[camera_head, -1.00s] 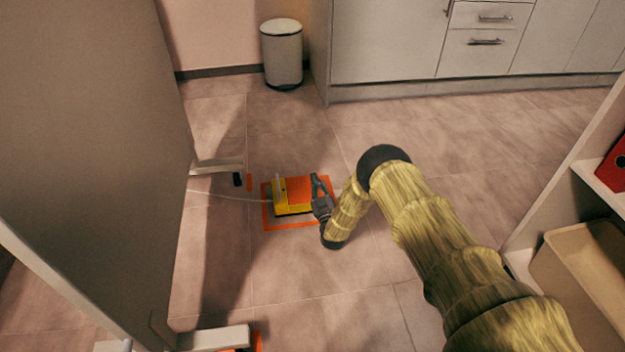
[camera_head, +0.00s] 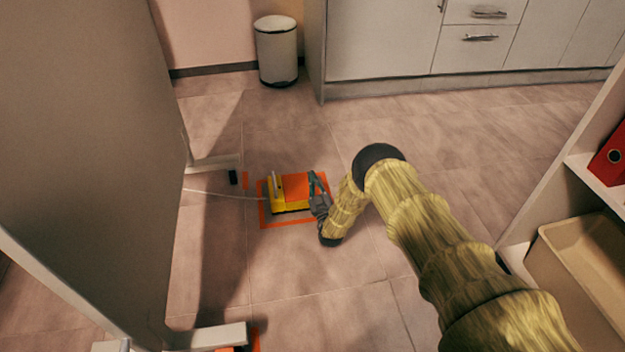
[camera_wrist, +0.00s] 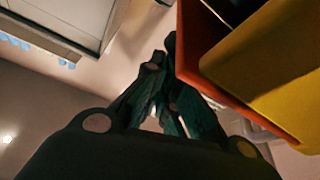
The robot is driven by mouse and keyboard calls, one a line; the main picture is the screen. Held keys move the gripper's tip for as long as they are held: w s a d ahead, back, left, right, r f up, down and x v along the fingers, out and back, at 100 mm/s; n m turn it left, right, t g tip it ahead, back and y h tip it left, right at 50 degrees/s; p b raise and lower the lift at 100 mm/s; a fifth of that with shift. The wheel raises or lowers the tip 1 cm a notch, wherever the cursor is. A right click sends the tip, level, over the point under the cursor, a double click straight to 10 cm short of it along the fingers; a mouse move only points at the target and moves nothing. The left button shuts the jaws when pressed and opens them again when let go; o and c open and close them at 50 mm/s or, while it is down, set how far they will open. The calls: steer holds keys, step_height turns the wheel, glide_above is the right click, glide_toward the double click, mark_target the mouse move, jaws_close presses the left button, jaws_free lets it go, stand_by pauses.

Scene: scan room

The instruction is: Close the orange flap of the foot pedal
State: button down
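The foot pedal, with a yellow body (camera_head: 276,194), sits on the floor inside an orange-outlined square. Its orange flap (camera_head: 299,187) is on the right part of the pedal; the head view does not make its angle clear. In the wrist view the flap's orange edge (camera_wrist: 189,62) and the yellow body (camera_wrist: 275,65) fill the upper right, with a dark gap between them. My gripper (camera_head: 314,177) is at the right side of the pedal, beside the flap. In the wrist view its fingertips (camera_wrist: 162,52) come together with nothing visible between them. The right finger is close to the flap; contact is unclear.
A grey panel (camera_head: 85,130) with feet stands left of the pedal. A cable (camera_head: 225,194) runs from the pedal to the left. A white bin (camera_head: 277,52) and cabinets (camera_head: 390,40) are behind. A shelf with a beige tray (camera_head: 575,255) is at right. Floor in front is clear.

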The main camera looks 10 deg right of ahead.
step_height(320, 180, up, 4)
steer(key=shift+a+f+p, duration=0.1)
steer(key=shift+a+p, duration=0.05)
steer(key=shift+p, duration=1.05)
steer(key=a+p+v, duration=0.1)
steer(key=p+v, duration=0.3)
steer(key=v, duration=0.6)
steer(key=shift+s+f, duration=0.1)
steer(key=shift+f, duration=0.05)
